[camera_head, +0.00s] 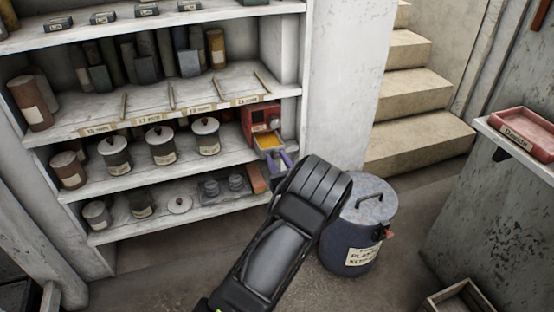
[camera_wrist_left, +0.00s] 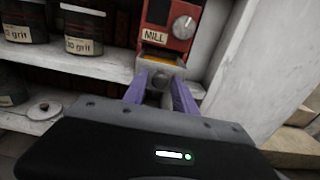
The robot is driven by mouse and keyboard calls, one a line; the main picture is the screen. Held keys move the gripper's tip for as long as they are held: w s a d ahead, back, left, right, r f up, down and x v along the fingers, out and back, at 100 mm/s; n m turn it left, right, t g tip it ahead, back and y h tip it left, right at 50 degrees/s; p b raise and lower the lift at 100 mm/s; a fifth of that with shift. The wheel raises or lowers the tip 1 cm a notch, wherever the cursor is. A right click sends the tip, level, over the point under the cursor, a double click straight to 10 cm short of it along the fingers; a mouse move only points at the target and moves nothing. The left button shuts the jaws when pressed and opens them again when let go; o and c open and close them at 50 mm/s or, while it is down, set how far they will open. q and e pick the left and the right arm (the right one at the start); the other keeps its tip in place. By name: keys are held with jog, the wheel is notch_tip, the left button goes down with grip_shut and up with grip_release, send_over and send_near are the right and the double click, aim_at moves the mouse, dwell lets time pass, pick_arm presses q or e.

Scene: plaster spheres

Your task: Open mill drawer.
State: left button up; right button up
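The red mill (camera_head: 262,118) stands at the right end of the middle shelf; its "MILL" label and grey dial show in the left wrist view (camera_wrist_left: 168,25). Its grey drawer (camera_head: 268,141) is pulled out, with yellow material visible inside; the drawer front (camera_wrist_left: 160,69) faces me in the left wrist view. My left gripper (camera_head: 279,160) is right in front of the drawer. Its purple fingers (camera_wrist_left: 160,88) are apart, one on each side of the drawer's round knob (camera_wrist_left: 160,81), with gaps seeming to show beside it. My right gripper is not in view.
Lidded jars (camera_head: 161,146) stand left of the mill, with a lower shelf (camera_head: 160,221) of jars beneath. A white wall (camera_head: 343,80) rises close on the right. A blue lidded bin (camera_head: 350,235) stands on the floor beside my left arm. A pink tray (camera_head: 525,132) sits at far right.

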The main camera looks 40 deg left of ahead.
pick_arm(q)
jog(key=shift+o, duration=0.7)
jog(key=shift+s+d, duration=0.25)
jog(key=shift+d, duration=0.15)
jog(key=p+v, duration=0.1)
jog(key=v, duration=0.6)
jog(key=shift+p, duration=0.4)
